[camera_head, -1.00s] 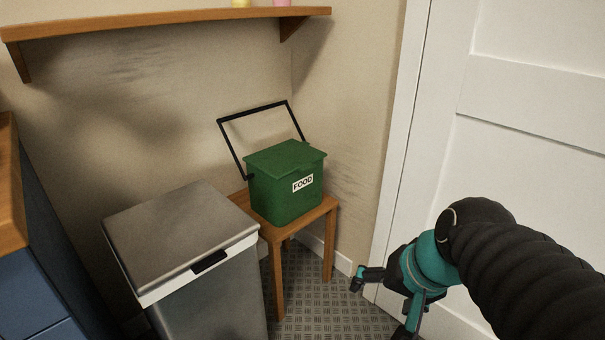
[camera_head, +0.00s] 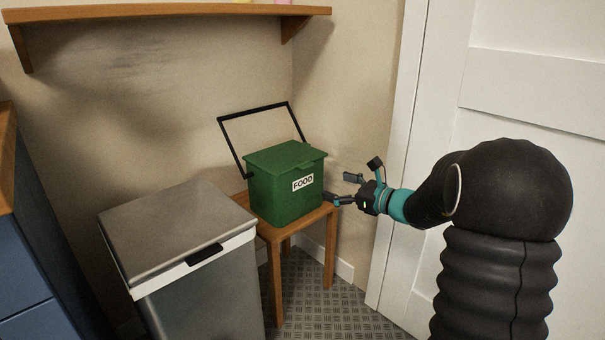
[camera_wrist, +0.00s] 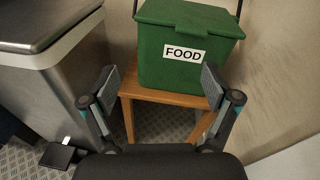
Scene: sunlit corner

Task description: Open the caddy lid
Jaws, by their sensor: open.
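The green caddy (camera_head: 285,196) with a white FOOD label stands on a small wooden stool (camera_head: 270,232). Its lid (camera_head: 284,157) is shut, and its black handle (camera_head: 252,112) is raised behind the lid. In the wrist view the caddy (camera_wrist: 160,58) is ahead and its lid (camera_wrist: 192,18) is near the top edge. My gripper (camera_head: 340,189) is open and empty, to the right of the caddy at about the height of its lower half. In the wrist view the two fingers of my gripper (camera_wrist: 160,88) are spread wide, with the stool between them.
A steel bin (camera_head: 185,240) with a flat lid stands left of the stool. A wooden shelf (camera_head: 165,16) is on the wall above. A white door (camera_head: 520,110) is at the right, and a blue cabinet (camera_head: 35,260) at the left. A black pedal (camera_wrist: 60,155) sits at the bin's foot.

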